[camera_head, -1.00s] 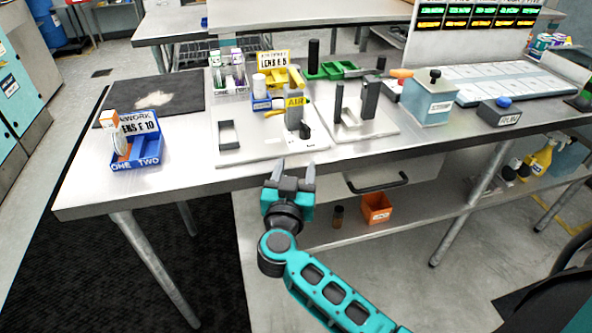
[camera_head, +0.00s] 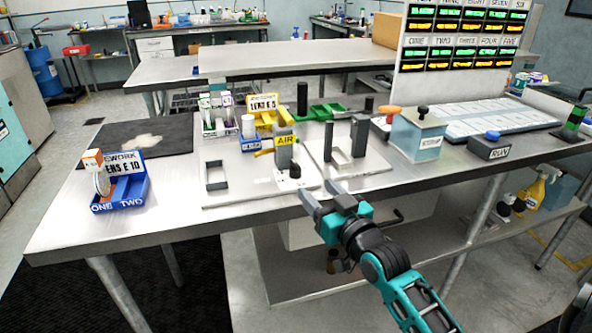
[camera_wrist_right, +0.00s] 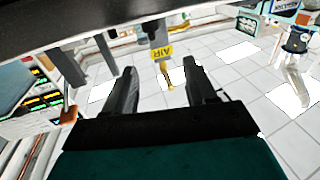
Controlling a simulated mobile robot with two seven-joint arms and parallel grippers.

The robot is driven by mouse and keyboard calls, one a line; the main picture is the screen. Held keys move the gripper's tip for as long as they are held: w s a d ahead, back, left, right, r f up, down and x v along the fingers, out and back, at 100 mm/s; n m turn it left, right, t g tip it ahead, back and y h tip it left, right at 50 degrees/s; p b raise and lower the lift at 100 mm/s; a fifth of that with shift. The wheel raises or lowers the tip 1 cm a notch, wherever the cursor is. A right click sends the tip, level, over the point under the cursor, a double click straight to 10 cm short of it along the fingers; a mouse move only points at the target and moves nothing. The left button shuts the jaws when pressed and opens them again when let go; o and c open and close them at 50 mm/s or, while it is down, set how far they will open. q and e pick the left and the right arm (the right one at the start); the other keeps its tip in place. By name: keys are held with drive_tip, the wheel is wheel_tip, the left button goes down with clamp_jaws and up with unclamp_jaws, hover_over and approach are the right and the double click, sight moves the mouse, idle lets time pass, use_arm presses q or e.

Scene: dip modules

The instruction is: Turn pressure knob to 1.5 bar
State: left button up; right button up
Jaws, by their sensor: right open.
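A grey post with a yellow AIR label (camera_head: 284,140) and a yellow lever stands on a white plate on the bench. A small black knob (camera_head: 295,170) sits low at its front; I see no readable pressure scale. My right gripper (camera_head: 320,192) is open and empty near the bench's front edge, to the right of and nearer than the post, touching nothing that I can see. In the right wrist view, its two dark fingers (camera_wrist_right: 162,85) are spread, with the AIR label (camera_wrist_right: 161,52) and yellow lever beyond them. My left gripper is not in view.
Two dark uprights (camera_head: 344,140) stand right of the post. A blue box with a black knob (camera_head: 422,108) and a blue-topped RUN box (camera_head: 490,148) are farther right. A blue two-slot tray (camera_head: 121,192) is at left. A drawer handle (camera_head: 392,217) juts out below the bench.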

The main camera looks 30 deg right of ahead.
sight(299, 168)
drive_tip(key=w, duration=0.4)
drive_tip(key=w+d, duration=0.1)
drive_tip(key=w, duration=0.3)
drive_tip(key=w+b, duration=0.1)
drive_tip(key=w, duration=0.3)
drive_tip(key=shift+w+d+f, duration=0.3)
